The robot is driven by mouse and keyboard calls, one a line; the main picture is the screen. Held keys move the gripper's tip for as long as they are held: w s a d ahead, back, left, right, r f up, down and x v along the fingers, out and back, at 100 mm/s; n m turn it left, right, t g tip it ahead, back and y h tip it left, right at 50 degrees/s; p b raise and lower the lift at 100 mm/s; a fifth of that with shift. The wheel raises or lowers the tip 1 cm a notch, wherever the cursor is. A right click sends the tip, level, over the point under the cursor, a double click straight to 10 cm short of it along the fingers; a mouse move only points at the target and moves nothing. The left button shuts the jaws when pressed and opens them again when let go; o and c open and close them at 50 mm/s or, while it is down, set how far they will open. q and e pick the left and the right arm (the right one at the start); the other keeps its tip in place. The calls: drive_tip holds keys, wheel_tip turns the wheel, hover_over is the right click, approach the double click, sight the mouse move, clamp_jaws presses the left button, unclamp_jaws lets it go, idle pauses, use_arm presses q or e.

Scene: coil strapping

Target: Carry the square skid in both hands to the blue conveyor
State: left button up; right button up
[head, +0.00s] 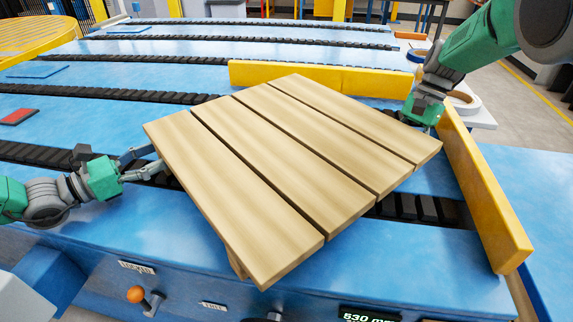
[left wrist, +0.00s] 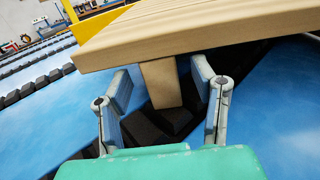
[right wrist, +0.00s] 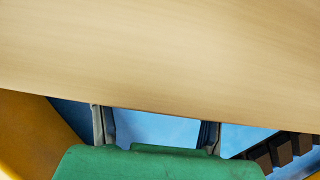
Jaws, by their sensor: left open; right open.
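The square skid (head: 290,165) is a pale wooden deck of several planks, turned at an angle over the blue conveyor (head: 120,225). My left gripper (head: 138,166) is open at the skid's left corner. In the left wrist view its fingers stand on either side of a wooden leg (left wrist: 160,85) under the deck, with gaps beside it. The leg reaches down to a dark roller strip. My right gripper (head: 432,118) is open at the skid's right side. In the right wrist view the deck (right wrist: 160,50) hides its fingertips; whether they touch wood cannot be told.
Yellow stop bars stand behind the skid (head: 320,78) and along its right (head: 485,195). Dark roller strips (head: 230,42) cross the blue surface. A front panel carries an orange-knobbed lever (head: 137,294). A red-topped pad (head: 17,117) lies at the left. The surface behind is mostly clear.

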use_arm(q)
drive_tip(key=v, duration=0.8)
drive_tip(key=shift+w+a+f, duration=0.1)
drive_tip(key=shift+w+f, duration=0.05)
drive_tip(key=shift+w, duration=0.1)
use_arm(e)
drive_tip(key=shift+a+r, duration=0.1)
drive_tip(key=shift+a, duration=0.15)
use_arm(q)
drive_tip(key=shift+s+a, duration=0.15)
use_arm(e)
drive_tip(key=v, duration=1.2)
drive_tip(key=shift+a, duration=0.2)
drive_tip(key=shift+w, duration=0.1)
use_arm(q)
wheel_tip(320, 180, up, 17)
drive_tip(key=p, duration=1.5)
drive_tip(key=shift+r+p, duration=0.2)
drive_tip(key=shift+p, duration=0.2)
use_arm(e)
wheel_tip(320, 180, up, 12)
drive_tip(key=shift+r, duration=0.2)
drive_tip(key=shift+r, duration=0.1)
